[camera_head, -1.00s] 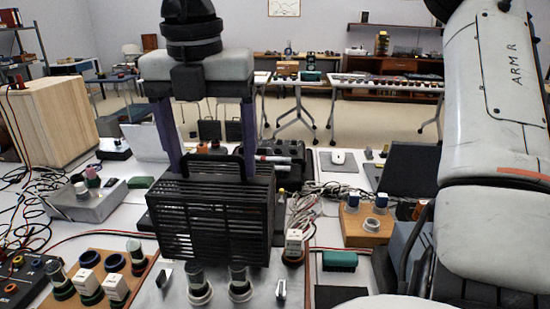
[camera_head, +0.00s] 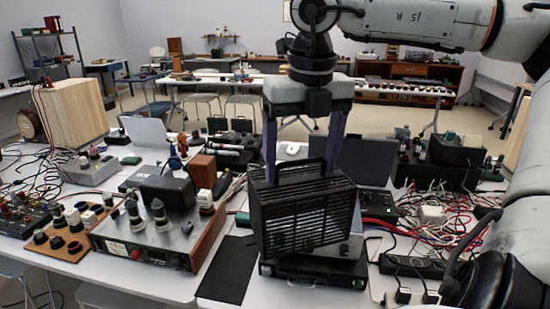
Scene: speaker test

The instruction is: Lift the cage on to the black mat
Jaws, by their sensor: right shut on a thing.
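The cage (camera_head: 303,214) is a black slatted box with a handle on top, slightly tilted in the picture. My right gripper (camera_head: 302,168) comes down from above, with one purple finger on each side of the handle area, and is shut on the cage. The black mat (camera_head: 228,270) lies flat near the table's front edge, left of the cage and bare. The cage overlaps a grey box and a black case (camera_head: 315,271) behind or below it; I cannot tell whether it touches them. My left gripper is not in view.
A metal instrument with knobs (camera_head: 158,238) stands left of the mat. A power strip (camera_head: 411,266) and tangled cables (camera_head: 450,222) are on the right. A wooden box (camera_head: 75,112) stands at the back left.

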